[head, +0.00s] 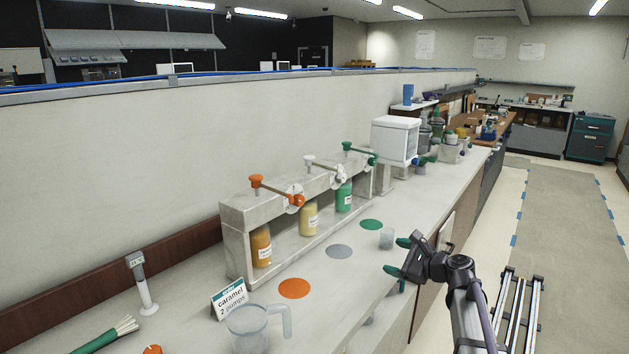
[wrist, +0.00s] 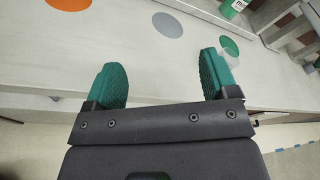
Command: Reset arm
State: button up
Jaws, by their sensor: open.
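My gripper (head: 398,262) is open and empty at the front edge of the counter, with green fingertips. In the wrist view its two green fingers (wrist: 168,80) stand wide apart with nothing between them. The arm stands folded to the right of the counter in the head view. A small clear cup (head: 387,238) stands on the counter just behind the gripper, near the green disc (head: 371,224). A clear jug with a handle (head: 249,328) stands at the front of the counter, near the "caramel 2 pumps" card (head: 229,297).
A dispenser stand (head: 237,238) holds orange (head: 261,246), yellow (head: 309,218) and green (head: 344,196) bottles with levers above. An orange disc (head: 293,288) and a grey disc (head: 339,251) lie before it. A white box (head: 395,139) stands farther along. The aisle floor at right is open.

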jog(key=s+a+f+n+g+h+b, duration=0.3)
jog(key=s+f+n+g+h+b, duration=0.3)
jog(key=s+f+n, duration=0.7)
jog(key=s+a+f+n+g+h+b, duration=0.4)
jog(key=s+f+n, duration=0.55)
jog(key=s, duration=0.75)
notch_tip(320, 180, up, 17)
jog(key=d+m+g+h+p, duration=0.1)
jog(key=m+p, duration=0.1)
jog(key=p, duration=1.5)
jog(key=shift+f, duration=0.2)
